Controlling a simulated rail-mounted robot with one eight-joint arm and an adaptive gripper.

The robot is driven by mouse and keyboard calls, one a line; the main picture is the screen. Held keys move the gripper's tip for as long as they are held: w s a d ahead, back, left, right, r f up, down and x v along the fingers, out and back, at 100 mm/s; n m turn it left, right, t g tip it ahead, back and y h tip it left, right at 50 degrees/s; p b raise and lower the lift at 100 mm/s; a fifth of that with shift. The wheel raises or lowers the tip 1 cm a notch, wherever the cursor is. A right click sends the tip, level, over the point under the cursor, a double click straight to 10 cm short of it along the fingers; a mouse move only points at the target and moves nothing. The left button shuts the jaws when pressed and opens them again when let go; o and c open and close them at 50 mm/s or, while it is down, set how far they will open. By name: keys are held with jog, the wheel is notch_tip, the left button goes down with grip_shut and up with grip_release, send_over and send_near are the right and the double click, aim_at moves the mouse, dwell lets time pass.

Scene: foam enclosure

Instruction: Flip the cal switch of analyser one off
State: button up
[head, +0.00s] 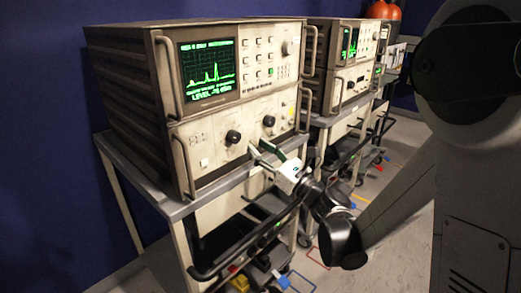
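Analyser one is not labelled legibly. The nearest analyser (213,97) stands on a grey cart at the left, its green-trace screen (208,70) lit. Its lower panel (205,139) has two dark knobs, small buttons and a small yellow mark near the right end. The cal switch cannot be made out at this size. My gripper (260,151) is in front of the right half of the lower panel, below the right knob, and hides part of the panel's lower edge. Whether its fingertips touch the panel, and how far apart they are, I cannot tell.
A second analyser (347,62) stands on another cart behind, to the right, with more equipment beyond. A metal handle (307,75) juts from the near analyser's right side. The cart's dark push bar (232,262) runs below my gripper. Orange-red round objects (383,12) sit at the back.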

jog(key=v, duration=0.7)
jog(key=shift+s+d, duration=0.2)
